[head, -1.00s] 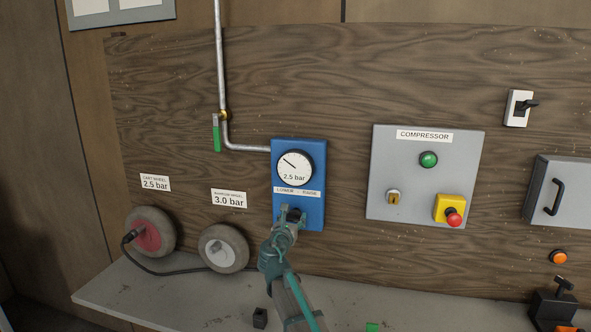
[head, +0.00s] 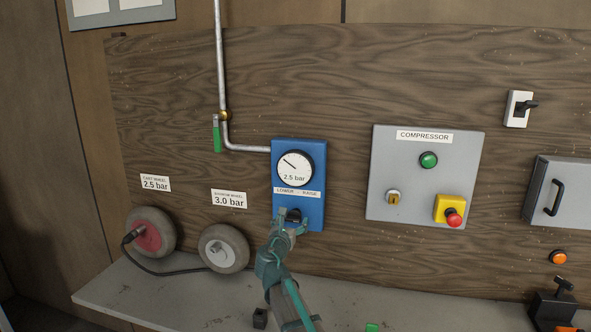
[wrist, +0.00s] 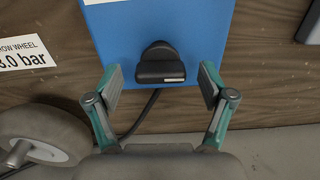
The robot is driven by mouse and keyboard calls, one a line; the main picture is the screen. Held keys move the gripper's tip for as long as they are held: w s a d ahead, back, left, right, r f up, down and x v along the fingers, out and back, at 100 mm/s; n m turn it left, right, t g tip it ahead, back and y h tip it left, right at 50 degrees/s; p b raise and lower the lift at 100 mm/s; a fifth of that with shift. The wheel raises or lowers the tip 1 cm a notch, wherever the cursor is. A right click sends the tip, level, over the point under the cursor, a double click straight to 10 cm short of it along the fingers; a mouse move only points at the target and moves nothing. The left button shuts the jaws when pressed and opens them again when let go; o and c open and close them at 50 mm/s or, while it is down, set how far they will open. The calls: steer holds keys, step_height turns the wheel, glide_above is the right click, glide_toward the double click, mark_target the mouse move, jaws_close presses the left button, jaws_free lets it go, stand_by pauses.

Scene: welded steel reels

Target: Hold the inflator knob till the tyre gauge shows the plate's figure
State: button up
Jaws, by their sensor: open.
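The blue inflator box (head: 313,215) is on the wooden panel, with a round gauge (head: 295,166) reading 2.5 bar. Below the LOWER/RAISE label (head: 297,192) is the black knob (wrist: 160,65), its bar roughly level in the wrist view. My gripper (wrist: 162,88) is open, its fingers either side of and a little short of the knob, apparently not touching it. The cart wheel plate (head: 156,183) reads 2.5 bar; the barrow wheel plate (head: 229,199) reads 3.0 bar. A black hose (head: 165,271) runs to the red-hubbed wheel (head: 149,237).
The grey-hubbed wheel (head: 223,248) stands left of my arm. A compressor panel (head: 425,177) with a green button, a selector and a red stop button is to the right. A green-handled valve (head: 217,134) is on the pipe. The bench (head: 110,291) runs below.

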steer(key=shift+s+a, duration=0.2)
steer(key=shift+s, duration=1.05)
steer(key=shift+s+a, duration=0.2)
steer(key=shift+s, duration=1)
